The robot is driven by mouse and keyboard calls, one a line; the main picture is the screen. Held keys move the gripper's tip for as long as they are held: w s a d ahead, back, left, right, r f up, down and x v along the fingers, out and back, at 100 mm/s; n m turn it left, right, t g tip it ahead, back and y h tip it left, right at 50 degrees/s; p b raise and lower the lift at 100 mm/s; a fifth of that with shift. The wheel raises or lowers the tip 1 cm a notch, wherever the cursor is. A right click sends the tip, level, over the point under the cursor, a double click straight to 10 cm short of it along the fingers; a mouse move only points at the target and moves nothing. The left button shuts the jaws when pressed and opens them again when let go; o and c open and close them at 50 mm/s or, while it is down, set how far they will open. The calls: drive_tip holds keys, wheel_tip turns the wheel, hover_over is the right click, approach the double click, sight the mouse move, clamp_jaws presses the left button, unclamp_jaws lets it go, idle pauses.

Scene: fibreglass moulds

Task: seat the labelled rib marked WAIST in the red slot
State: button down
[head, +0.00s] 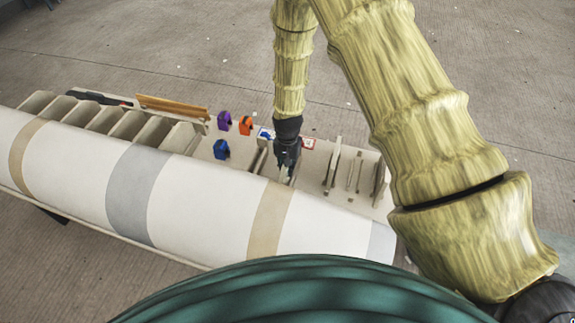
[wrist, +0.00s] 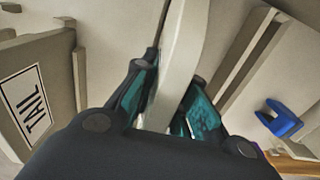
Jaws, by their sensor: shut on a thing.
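My gripper (head: 287,160) points down over the bench behind the long white mould. In the wrist view my gripper (wrist: 172,92) is shut on a thin, pale rib (wrist: 184,40), which stands between its two fingers. No label shows on this rib, so I cannot tell whether it is marked WAIST. A rib labelled TAIL (wrist: 40,100) stands apart at the left of the wrist view. A small red-edged card (head: 308,143) lies just right of my gripper in the head view. The red slot itself cannot be made out, and the held rib's lower end is hidden.
The white mould (head: 190,195) with tan and grey bands runs along the near side. Purple (head: 223,120), orange (head: 246,124) and blue (head: 221,149) clips stand left of my gripper. Several upright pale ribs (head: 333,165) stand to the right. A blue-marked card (head: 266,133) lies close left.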

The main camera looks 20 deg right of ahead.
drive_tip(key=shift+f, duration=0.35)
drive_tip(key=c, duration=1.4)
unclamp_jaws()
drive_tip(key=shift+o, duration=0.2)
drive_tip(key=shift+r, duration=6.05)
